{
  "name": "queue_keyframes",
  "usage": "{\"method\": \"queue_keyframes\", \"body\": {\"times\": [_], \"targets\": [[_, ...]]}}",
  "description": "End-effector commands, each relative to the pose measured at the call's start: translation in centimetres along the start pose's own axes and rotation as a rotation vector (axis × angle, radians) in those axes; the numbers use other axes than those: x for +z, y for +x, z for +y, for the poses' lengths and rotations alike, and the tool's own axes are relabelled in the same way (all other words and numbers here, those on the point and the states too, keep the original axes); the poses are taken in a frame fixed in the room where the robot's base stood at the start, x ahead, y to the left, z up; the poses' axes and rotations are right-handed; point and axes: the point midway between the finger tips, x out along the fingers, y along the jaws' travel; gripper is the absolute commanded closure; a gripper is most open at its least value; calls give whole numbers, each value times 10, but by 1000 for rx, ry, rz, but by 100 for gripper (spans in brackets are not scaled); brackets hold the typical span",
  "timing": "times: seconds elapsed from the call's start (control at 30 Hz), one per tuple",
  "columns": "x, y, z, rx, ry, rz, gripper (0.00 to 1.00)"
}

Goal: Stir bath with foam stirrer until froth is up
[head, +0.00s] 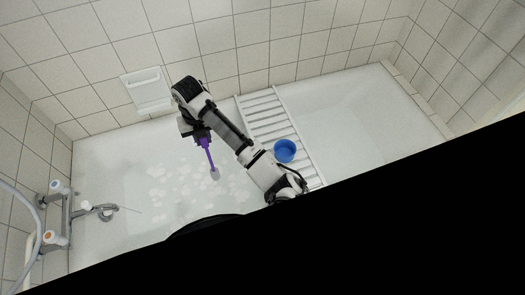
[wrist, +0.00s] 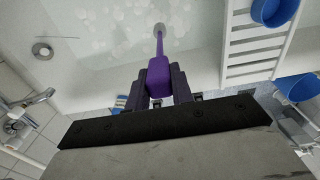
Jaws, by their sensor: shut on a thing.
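The foam stirrer (head: 209,155) has a purple handle and shaft and a pale grey round head. My gripper (head: 201,136) is shut on its handle, over the left part of the bath (head: 125,223). In the wrist view my gripper (wrist: 157,88) has a finger on each side of the purple handle, and the stirrer (wrist: 160,47) points away to its grey head. In the head view the head is low over the bath among white froth patches (head: 175,185). I cannot tell how deep the head is. The froth is scattered in separate patches.
A white slatted rack (head: 262,112) lies across the bath, with a blue bowl (head: 285,151) on it. A tap with a hose (head: 62,215) is at the left end. A white soap shelf (head: 147,91) is on the tiled wall. The bath right of the rack looks empty.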

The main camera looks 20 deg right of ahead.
Motion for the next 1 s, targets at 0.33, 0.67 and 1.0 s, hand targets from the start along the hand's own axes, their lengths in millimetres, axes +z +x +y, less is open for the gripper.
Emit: {"method": "queue_keyframes", "body": {"times": [0.33,0.67,1.0], "targets": [[0,-16,0,0,0,-1,100],[0,-52,0,0,0,0,100],[-3,-51,0,0,1,0,100]]}}
